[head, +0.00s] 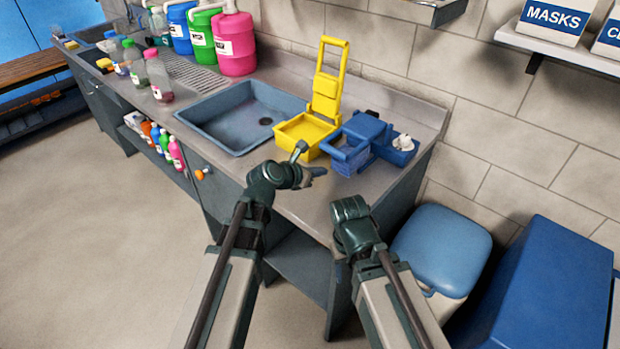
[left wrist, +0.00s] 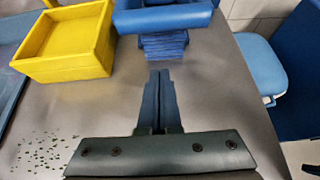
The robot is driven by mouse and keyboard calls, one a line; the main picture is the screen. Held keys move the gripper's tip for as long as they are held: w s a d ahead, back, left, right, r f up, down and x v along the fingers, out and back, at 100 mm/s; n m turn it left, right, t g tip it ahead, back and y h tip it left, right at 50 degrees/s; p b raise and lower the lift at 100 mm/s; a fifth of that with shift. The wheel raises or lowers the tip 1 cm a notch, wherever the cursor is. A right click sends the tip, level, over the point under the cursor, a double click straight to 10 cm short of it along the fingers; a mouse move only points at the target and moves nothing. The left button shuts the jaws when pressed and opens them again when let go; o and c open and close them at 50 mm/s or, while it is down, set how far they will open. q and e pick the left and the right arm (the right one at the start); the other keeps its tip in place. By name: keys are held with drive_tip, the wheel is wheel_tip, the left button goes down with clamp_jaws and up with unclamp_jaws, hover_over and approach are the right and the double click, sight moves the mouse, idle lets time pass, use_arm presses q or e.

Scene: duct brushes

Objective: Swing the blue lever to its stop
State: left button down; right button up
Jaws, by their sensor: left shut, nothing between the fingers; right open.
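The blue wringer-like unit stands on the counter's right end, with a raised block (head: 364,126) and an open blue frame (head: 343,158) low at its front left. I take this frame to be the blue lever, but cannot tell for sure. In the left wrist view, part of the blue unit (left wrist: 165,14) shows at the top, with a ribbed blue piece (left wrist: 165,46) below it. My left gripper (head: 320,172) is shut and empty, just in front of the blue unit; its fingertips (left wrist: 160,74) point at the ribbed piece, seemingly short of it. My right gripper (head: 350,208) is open near the counter's front edge, its fingers mostly hidden.
A yellow tray (head: 301,130) with an upright yellow frame (head: 328,75) stands left of the blue unit. A sink (head: 240,118) is further left. A blue-lidded bin (head: 440,248) stands on the floor at right.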

use_arm(q)
drive_tip(key=shift+b+x, duration=0.3)
drive_tip(key=shift+x, duration=0.7)
drive_tip(key=shift+w+d+r+p, duration=0.15)
drive_tip(key=shift+w+r+p, duration=0.05)
drive_tip(key=shift+r+p, duration=0.8)
drive_tip(key=shift+w+d+r+p, duration=0.1)
drive_tip(key=shift+w+r+p, duration=0.05)
drive_tip(key=shift+r+p, duration=0.9)
drive_tip(key=shift+f, duration=0.1)
